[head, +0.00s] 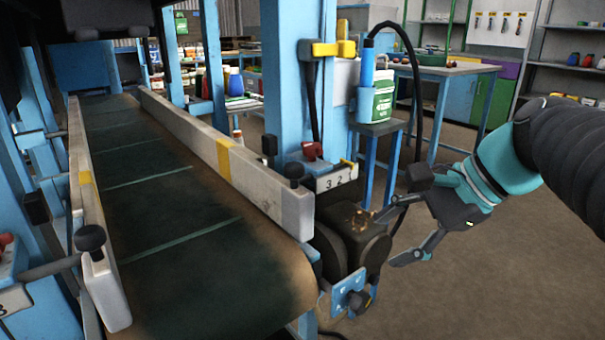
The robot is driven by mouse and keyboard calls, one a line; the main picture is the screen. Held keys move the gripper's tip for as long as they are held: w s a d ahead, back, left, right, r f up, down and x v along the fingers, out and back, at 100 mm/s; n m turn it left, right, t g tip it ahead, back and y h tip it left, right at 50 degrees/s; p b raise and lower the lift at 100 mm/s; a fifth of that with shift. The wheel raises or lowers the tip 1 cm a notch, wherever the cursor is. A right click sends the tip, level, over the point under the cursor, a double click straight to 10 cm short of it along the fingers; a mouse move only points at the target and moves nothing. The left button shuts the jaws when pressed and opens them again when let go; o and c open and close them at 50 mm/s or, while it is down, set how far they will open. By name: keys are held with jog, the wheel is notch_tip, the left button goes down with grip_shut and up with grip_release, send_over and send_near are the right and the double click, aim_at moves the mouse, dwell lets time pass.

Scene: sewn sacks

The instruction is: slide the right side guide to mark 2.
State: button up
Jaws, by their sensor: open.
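The right side guide (202,138) is a long pale rail with a yellow band, standing along the right edge of the dark conveyor belt (165,225). A black knob (294,171) sits at its near end. Beside it is a white scale plate (337,178) with the marks 3, 2, 1, and a red-handled clamp (313,153) above it. I cannot tell which mark the guide stands at. My gripper (383,238) is open and empty, right of the scale, with its fingers pointing left near the dark motor housing. It is apart from the guide.
The left side guide (91,225) with a black knob runs along the belt's left edge. A blue post (284,75) with a yellow handle rises behind the scale. A small stand (380,128) holds a green-white tub. The floor at right is clear.

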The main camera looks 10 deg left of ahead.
aim_at(297, 165)
jog(key=w+a+r+m+g+y+b, duration=0.1)
jog(key=w+a+r+m+g+y, duration=0.15)
jog(key=r, duration=0.35)
jog(key=w+a+r+m+g+y+b, duration=0.1)
jog(key=w+r+m+y, duration=0.25)
jog(key=r, duration=0.25)
jog(key=shift+n, duration=0.3)
jog(key=x, duration=0.4)
jog(key=b+x, duration=0.1)
jog(key=x, duration=0.4)
jog(key=w+x, duration=0.1)
jog(key=x, duration=0.4)
jog(key=shift+c, duration=0.2)
grip_shut()
